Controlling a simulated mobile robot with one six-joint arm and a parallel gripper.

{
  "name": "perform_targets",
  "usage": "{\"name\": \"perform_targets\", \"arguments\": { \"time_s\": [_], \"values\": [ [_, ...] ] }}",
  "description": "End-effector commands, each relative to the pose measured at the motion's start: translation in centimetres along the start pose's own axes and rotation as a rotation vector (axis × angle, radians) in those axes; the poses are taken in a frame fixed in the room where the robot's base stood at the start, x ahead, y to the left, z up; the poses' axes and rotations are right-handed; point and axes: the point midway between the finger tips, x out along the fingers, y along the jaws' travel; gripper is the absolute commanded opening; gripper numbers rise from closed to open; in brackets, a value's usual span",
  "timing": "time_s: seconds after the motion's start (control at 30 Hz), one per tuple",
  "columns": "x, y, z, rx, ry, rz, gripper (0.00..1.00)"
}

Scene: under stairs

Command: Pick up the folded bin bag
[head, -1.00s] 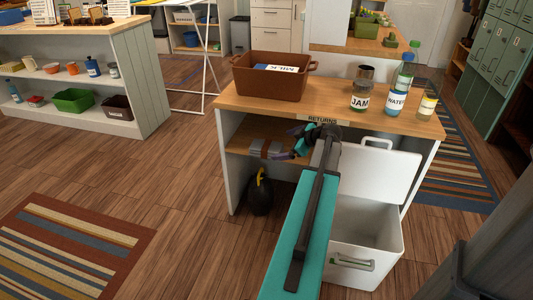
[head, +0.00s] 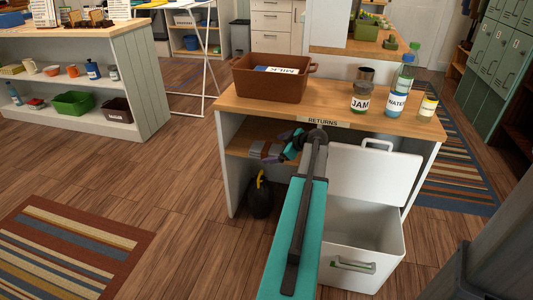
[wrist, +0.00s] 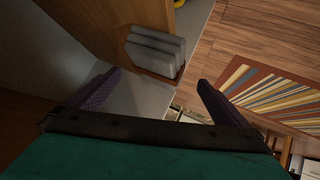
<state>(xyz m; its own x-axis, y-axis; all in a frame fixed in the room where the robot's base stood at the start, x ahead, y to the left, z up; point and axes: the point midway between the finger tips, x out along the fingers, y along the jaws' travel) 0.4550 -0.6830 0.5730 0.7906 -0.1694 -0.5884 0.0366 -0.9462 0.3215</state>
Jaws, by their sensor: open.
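A grey folded bundle with a brown band, which looks like the folded bin bag (head: 265,151), lies on the shelf under the counter top. In the wrist view the grey folded bundle (wrist: 154,52) lies beyond the fingertips, near the middle top. My gripper (head: 290,146) is at the shelf opening, just right of the bundle, and partly hides its right end. In the wrist view my gripper (wrist: 159,79) has its two purple fingers wide apart with nothing between them. The bundle is apart from the fingers.
The counter (head: 330,112) above the shelf carries a brown crate (head: 270,80), a jam jar (head: 361,98) and bottles. A black bag (head: 260,197) stands on the floor below. A white open bin (head: 365,225) stands at the right.

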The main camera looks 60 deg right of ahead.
Motion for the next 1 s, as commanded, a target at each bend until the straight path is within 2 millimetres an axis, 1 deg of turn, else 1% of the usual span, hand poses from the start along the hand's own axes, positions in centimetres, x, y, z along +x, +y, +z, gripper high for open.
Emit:
{"name": "perform_targets", "arguments": {
  "time_s": [0.1, 0.47, 0.57, 0.9, 1.0],
  "values": [
    [0.4, 0.0, 0.0, 0.0, 0.0, 0.0, 1.0],
    [0.6, 0.0, 0.0, 0.0, 0.0, 0.0, 1.0],
    [1.2, 0.0, 0.1, 0.0, 0.0, 0.0, 1.0],
    [5.0, 0.1, 0.5, -0.001, 0.0, -0.001, 1.0],
    [5.5, 0.0, 0.5, 0.0, 0.0, 0.0, 1.0]
  ]
}}
